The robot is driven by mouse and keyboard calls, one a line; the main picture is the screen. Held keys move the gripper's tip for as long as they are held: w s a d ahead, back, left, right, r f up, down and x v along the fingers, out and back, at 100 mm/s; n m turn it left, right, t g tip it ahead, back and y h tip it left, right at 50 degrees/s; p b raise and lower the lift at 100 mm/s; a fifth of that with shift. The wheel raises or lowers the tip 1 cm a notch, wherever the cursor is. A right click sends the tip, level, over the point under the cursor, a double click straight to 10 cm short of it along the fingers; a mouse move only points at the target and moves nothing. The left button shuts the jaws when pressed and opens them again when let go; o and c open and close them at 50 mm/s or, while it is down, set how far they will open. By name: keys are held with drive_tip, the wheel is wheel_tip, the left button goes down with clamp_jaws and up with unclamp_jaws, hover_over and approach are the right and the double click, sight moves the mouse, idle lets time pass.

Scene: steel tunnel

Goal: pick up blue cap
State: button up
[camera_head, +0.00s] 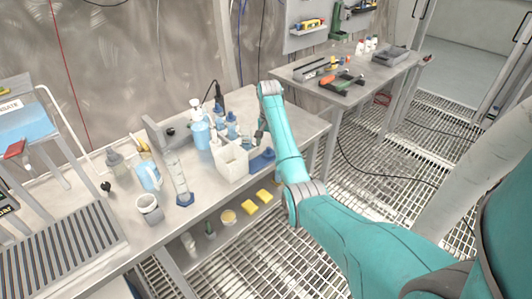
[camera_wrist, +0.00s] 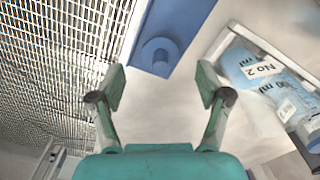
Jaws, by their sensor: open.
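A blue round piece with a smaller raised top, which looks like the blue cap (camera_wrist: 158,55), sits on the near end of a blue block or tray (camera_wrist: 185,22) in the wrist view. My gripper (camera_wrist: 162,84) is open and empty; its two fingers are spread on either side of the space just below the cap in the picture, touching nothing visible. In the head view the blue tray (camera_head: 263,160) lies on the steel bench beside a white bin (camera_head: 231,164). My gripper (camera_head: 258,138) is above it there, largely hidden by my arm, and I cannot make out the cap.
The white bin (camera_wrist: 222,42) with labelled bottles (camera_wrist: 255,68) stands close to the right of my gripper in the wrist view. Bottles, a cylinder (camera_head: 178,178) and a mug (camera_head: 149,209) stand left on the bench. Grating floor lies beyond the bench edge.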

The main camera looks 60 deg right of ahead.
sight(268, 148)
wheel_tip(268, 148, down, 3)
drive_tip(key=shift+r, duration=0.1)
drive_tip(key=c, duration=0.9)
drive_tip(key=shift+r, duration=0.1)
wheel_tip(268, 148, up, 9)
drive_tip(key=shift+w+f, duration=0.1)
drive_tip(key=shift+r, duration=0.5)
